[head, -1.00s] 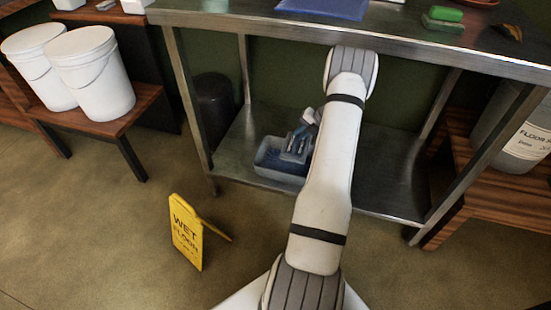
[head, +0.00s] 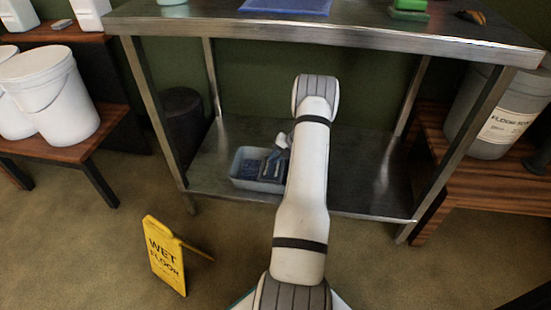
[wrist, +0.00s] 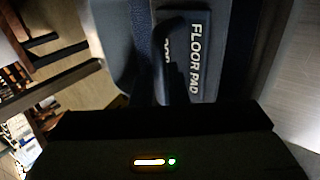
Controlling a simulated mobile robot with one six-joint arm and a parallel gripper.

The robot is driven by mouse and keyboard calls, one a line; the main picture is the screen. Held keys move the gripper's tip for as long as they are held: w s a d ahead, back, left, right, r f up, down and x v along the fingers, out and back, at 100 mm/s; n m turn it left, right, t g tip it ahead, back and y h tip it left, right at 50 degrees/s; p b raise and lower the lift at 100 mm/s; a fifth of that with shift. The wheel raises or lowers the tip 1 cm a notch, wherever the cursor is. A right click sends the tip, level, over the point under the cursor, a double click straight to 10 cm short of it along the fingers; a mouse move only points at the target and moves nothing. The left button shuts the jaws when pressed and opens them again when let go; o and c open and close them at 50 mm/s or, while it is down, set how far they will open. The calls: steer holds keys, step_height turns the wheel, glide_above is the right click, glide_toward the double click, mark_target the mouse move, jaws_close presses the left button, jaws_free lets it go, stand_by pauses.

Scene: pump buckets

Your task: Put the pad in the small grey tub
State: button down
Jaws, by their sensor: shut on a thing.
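The small grey tub (head: 240,182) stands on the lower shelf of the steel table in the head view, left of my arm. My gripper (head: 271,167) is low at the tub, over or inside its right part; the exact depth is hard to tell. In the wrist view my gripper (wrist: 172,70) is shut on the pad (wrist: 212,60), which is dark blue and has a grey label reading FLOOR PAD. Blue material also shows inside the tub in the head view; I cannot tell whether it is all the held pad. My arm hides the tub's right end.
The steel tabletop (head: 350,32) overhangs the lower shelf (head: 365,190), which is bare right of my arm. A table leg (head: 158,120) stands left. A yellow wet-floor sign (head: 164,256) is on the floor. White buckets (head: 50,95) and a labelled container (head: 495,115) flank the table.

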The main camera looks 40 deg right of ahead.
steer(key=shift+f, duration=0.5)
steer(key=shift+f, duration=0.1)
steer(key=c, duration=1.4)
jaws_free()
steer(key=shift+c, duration=0.2)
steer(key=shift+r, duration=0.3)
steer(key=p+v, duration=0.5)
steer(key=v, duration=0.7)
steer(key=shift+r, duration=0.3)
